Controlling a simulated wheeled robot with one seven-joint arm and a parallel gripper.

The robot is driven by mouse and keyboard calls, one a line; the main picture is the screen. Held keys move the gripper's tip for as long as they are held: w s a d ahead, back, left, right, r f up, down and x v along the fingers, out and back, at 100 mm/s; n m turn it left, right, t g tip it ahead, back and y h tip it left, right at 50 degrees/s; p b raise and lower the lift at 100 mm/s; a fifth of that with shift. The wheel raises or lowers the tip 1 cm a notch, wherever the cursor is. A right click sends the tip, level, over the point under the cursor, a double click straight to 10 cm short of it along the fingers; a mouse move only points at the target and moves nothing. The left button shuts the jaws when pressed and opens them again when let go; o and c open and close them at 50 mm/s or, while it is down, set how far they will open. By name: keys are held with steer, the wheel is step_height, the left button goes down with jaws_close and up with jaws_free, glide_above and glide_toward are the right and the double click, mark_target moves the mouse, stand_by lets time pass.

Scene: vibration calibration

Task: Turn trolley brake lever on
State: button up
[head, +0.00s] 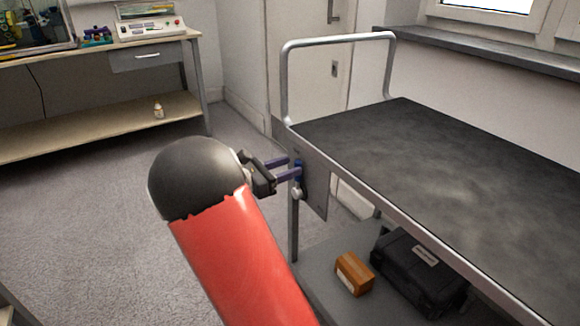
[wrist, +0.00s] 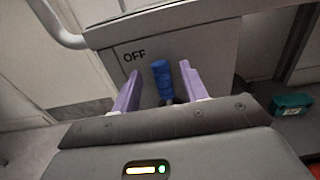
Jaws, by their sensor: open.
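The trolley (head: 440,150) has a dark top and a tubular metal handle, and fills the right of the head view. A grey plate (head: 316,185) hangs at its near-left corner; in the wrist view the plate (wrist: 205,50) carries the word OFF. The brake lever has a blue grip (wrist: 161,80) and stands roughly upright, just right of OFF. In the head view the blue grip (head: 298,170) is partly covered by the fingers. My gripper (head: 284,170) is open, its purple fingers on either side of the blue grip in the wrist view (wrist: 158,86). I cannot tell whether they touch it.
The trolley's lower shelf (head: 330,250) holds a brown box (head: 354,273) and a black case (head: 418,272). A bench (head: 150,50) with instruments stands at the back left, with a small bottle (head: 158,109) on its lower shelf. The floor between (head: 90,220) is clear.

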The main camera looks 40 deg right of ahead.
steer(key=shift+d, duration=0.75)
jaws_close()
